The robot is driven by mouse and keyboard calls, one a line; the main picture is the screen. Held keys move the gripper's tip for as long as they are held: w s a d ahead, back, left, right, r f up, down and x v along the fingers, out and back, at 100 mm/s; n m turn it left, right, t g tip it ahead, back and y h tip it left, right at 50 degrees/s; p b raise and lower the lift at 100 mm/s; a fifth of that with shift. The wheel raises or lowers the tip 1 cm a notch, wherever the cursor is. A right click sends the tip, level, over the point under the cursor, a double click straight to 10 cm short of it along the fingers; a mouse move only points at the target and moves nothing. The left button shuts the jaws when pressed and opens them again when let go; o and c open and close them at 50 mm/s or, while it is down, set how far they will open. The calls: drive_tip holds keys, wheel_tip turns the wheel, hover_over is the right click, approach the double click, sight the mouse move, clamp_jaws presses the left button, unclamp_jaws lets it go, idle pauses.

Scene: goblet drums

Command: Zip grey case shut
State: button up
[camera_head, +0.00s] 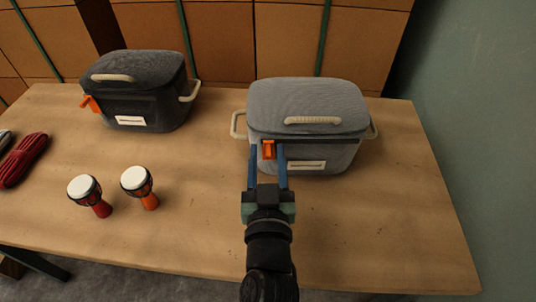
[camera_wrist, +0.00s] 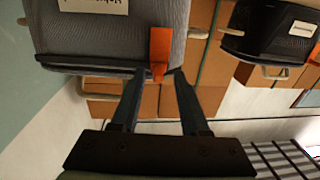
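The grey case (camera_head: 308,105) stands on the table with its lid down, a pale handle on top and a white label on its front. A dark seam runs along the front under the lid. Its orange zip pull (camera_head: 268,149) hangs at the left part of the front. My gripper (camera_head: 268,153) is open, its two blue fingers on either side of the pull with gaps showing. In the wrist view the orange pull (camera_wrist: 160,50) shows between and just beyond the fingertips (camera_wrist: 160,75); the grey case (camera_wrist: 110,35) fills the upper left. Contact cannot be told.
A dark case (camera_head: 145,85) with an orange pull stands at the back left. Two small goblet drums (camera_head: 139,184) (camera_head: 88,193) and a red rope bundle (camera_head: 22,160) lie to the left. Table (camera_head: 390,220) is clear at right front. Cardboard boxes (camera_head: 215,40) stand behind.

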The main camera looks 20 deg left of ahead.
drive_tip(key=b+v, duration=0.2)
drive_tip(key=v, duration=1.1)
drive_tip(key=shift+r, duration=0.1)
idle(0.4)
drive_tip(key=w+d+r+t+h, duration=0.1)
drive_tip(key=w+d+r+t, duration=0.2)
drive_tip(key=r, duration=0.8)
drive_tip(key=w+r+t, duration=0.3)
drive_tip(key=w+r, duration=0.2)
drive_tip(key=r, duration=0.7)
drive_tip(key=s+d+r+m+t+h, duration=0.2)
drive_tip(key=d+r+t+h, duration=0.1)
drive_tip(key=r, duration=0.7)
drive_tip(key=s+d+r+m+t+h, duration=0.2)
drive_tip(key=d+r+m+h, duration=0.15)
drive_tip(key=r, duration=0.55)
wheel_tip(320, 180, up, 38)
drive_tip(key=p, duration=3.8)
drive_tip(key=shift+n+p, duration=0.3)
drive_tip(key=shift+n, duration=0.05)
